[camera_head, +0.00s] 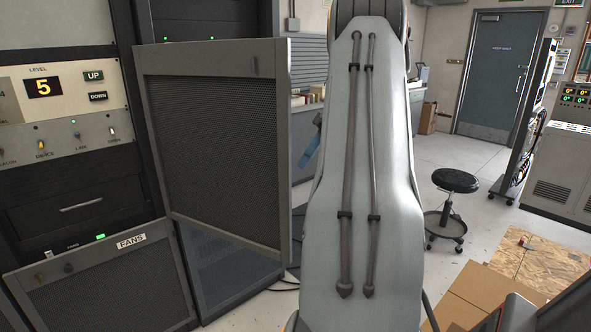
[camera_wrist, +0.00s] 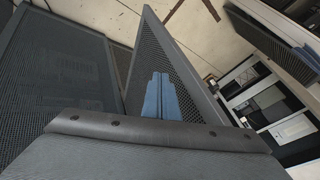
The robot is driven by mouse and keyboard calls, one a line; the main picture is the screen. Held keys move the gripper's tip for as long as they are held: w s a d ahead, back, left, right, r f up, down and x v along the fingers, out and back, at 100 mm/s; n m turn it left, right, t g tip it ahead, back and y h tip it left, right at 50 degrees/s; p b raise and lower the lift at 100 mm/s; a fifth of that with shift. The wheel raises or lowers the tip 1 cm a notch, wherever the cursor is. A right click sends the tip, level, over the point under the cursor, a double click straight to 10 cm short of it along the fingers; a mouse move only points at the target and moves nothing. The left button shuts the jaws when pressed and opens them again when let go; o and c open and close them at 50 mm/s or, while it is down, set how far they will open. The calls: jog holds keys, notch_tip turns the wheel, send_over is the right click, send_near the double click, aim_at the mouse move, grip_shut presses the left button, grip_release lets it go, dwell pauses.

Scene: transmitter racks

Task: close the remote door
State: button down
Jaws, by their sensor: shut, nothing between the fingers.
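A grey-framed door with a dark mesh panel (camera_head: 215,140) stands swung open from the rack in the head view. I take it as the remote door, though no label naming it is readable. A mesh panel with a grey edge (camera_wrist: 180,65), probably the same door, shows steeply angled in the wrist view. My gripper (camera_wrist: 160,78) shows as two blue fingers closed together, empty, in front of that panel. In the head view a blue part of my gripper (camera_head: 310,150) shows right of the door's free edge, partly hidden by my arm. Contact with the door cannot be told.
A rack panel (camera_head: 60,110) with a level display and switches is at left. A lower FANS panel (camera_head: 105,285) is below it. A black stool (camera_head: 452,195) and wooden boards (camera_head: 535,262) are at right. The floor before the far blue door (camera_head: 490,75) looks open.

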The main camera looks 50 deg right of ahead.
jog(key=a+f+p, duration=0.2)
jog(key=a, duration=0.3)
jog(key=shift+s+a+f+p, duration=0.2)
jog(key=shift+a+f+p, duration=0.05)
jog(key=shift+a+p, duration=0.1)
